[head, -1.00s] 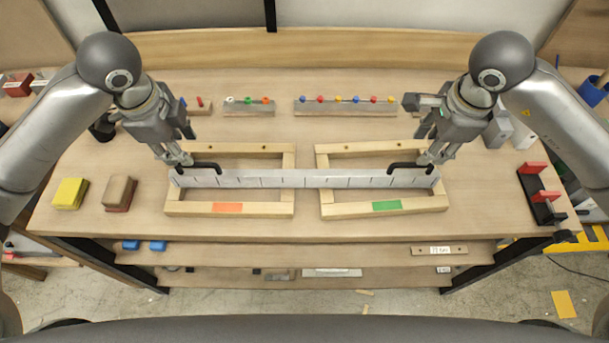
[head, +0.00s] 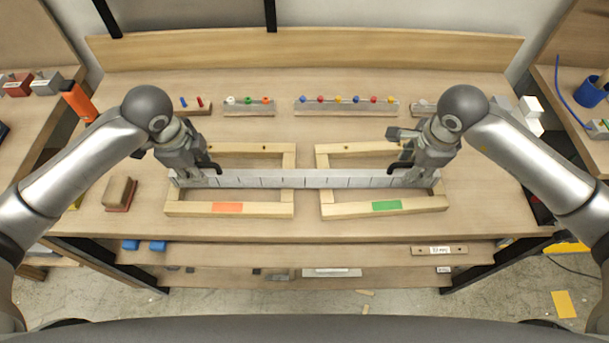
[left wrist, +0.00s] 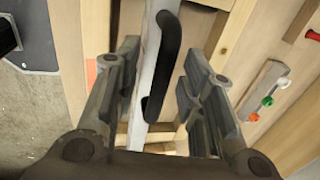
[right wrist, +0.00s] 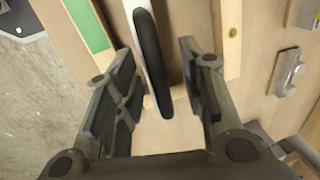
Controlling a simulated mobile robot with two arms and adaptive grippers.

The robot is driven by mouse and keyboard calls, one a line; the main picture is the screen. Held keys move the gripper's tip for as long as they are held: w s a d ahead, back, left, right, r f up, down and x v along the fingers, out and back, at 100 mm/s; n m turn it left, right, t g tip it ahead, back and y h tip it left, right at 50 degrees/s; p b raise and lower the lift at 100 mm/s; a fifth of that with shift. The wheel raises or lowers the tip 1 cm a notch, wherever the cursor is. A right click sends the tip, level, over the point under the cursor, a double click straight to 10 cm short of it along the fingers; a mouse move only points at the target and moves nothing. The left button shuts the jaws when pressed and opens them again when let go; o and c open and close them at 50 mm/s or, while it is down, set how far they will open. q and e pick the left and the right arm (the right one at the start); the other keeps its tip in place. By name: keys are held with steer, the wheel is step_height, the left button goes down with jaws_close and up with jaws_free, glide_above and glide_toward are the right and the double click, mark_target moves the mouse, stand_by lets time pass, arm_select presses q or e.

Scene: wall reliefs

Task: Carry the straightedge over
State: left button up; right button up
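The straightedge (head: 304,179), a long pale bar with division marks, lies across the left wooden frame with an orange mark (head: 229,208) and the right frame with a green mark (head: 386,206). Its left black handle (head: 208,165) is partly hidden behind my left gripper (head: 197,174). In the left wrist view this handle (left wrist: 168,50) lies between the open fingers, clear of both. My right gripper (head: 411,172) is over the right handle. In the right wrist view that handle (right wrist: 150,55) lies between the open fingers with gaps on both sides.
Behind the frames stand a rack with several coloured knobs (head: 345,108) and a smaller rack (head: 249,107). A brown block (head: 119,191) sits left of the left frame. An orange cylinder (head: 78,101) is at the back left. The table's front strip is clear.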

arm_select(q)
jaws_close()
arm_select(e)
jaws_close()
arm_select(q)
steer(key=shift+w+r, duration=0.1)
steer(key=shift+r, duration=0.1)
arm_select(e)
steer(key=shift+w+r, duration=0.1)
steer(key=shift+r, duration=0.15)
